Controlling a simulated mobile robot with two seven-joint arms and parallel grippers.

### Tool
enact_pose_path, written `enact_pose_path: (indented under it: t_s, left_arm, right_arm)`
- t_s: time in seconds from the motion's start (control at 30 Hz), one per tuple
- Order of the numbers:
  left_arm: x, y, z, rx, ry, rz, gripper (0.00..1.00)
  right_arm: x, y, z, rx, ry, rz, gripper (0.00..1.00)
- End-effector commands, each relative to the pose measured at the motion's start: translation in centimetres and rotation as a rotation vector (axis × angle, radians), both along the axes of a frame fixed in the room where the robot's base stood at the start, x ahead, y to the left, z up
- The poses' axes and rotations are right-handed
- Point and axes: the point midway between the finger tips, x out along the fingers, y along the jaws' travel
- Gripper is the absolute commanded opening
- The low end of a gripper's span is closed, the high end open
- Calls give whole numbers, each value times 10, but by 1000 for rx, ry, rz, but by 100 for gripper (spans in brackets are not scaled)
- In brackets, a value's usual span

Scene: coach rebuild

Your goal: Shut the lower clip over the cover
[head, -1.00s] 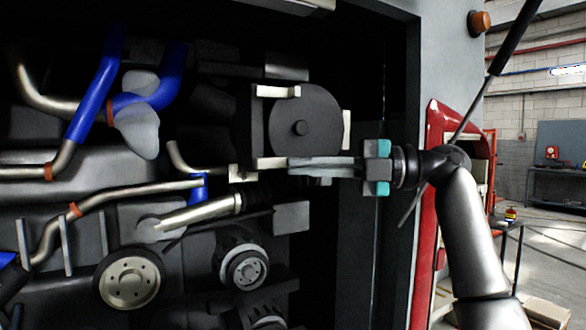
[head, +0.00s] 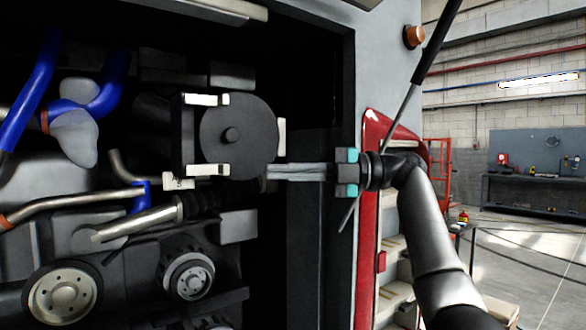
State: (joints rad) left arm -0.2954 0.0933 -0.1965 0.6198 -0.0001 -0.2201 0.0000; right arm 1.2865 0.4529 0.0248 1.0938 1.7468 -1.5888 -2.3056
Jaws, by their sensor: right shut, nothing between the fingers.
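The cover is a dark round disc (head: 255,140) with a central knob, set in a dark housing in the open bay. The lower clip (head: 207,170) is a short cream bar at the cover's lower left edge. It lies level, much like the matching upper clip (head: 205,99), and appears to overlap the cover's edge. My right gripper (head: 270,172) is shut and empty. Its fingers point left, just below the cover's lower right edge, with a visible gap to the lower clip. My left gripper is out of view.
Another cream clip (head: 282,135) stands upright at the cover's right edge. A small pale block (head: 178,181) sits below left. Metal pipes, blue hoses (head: 35,85) and pulleys (head: 62,294) crowd the left. A red panel (head: 370,230) and thin strut (head: 405,105) are near my right arm.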

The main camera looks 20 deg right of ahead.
Motion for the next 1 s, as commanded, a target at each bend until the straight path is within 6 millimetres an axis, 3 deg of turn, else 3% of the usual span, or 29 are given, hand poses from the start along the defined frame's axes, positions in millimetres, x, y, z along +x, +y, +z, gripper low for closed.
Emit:
enact_pose_path:
  t_s: [0.33,0.9,1.0]
  left_arm:
    - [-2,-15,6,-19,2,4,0]
    - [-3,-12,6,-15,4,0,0]
    - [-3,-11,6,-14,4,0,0]
  right_arm:
    - [13,-18,1,-1,0,-2,0]
    - [14,-20,0,-1,0,-1,0]
    - [20,-19,-9,2,35,-14,0]
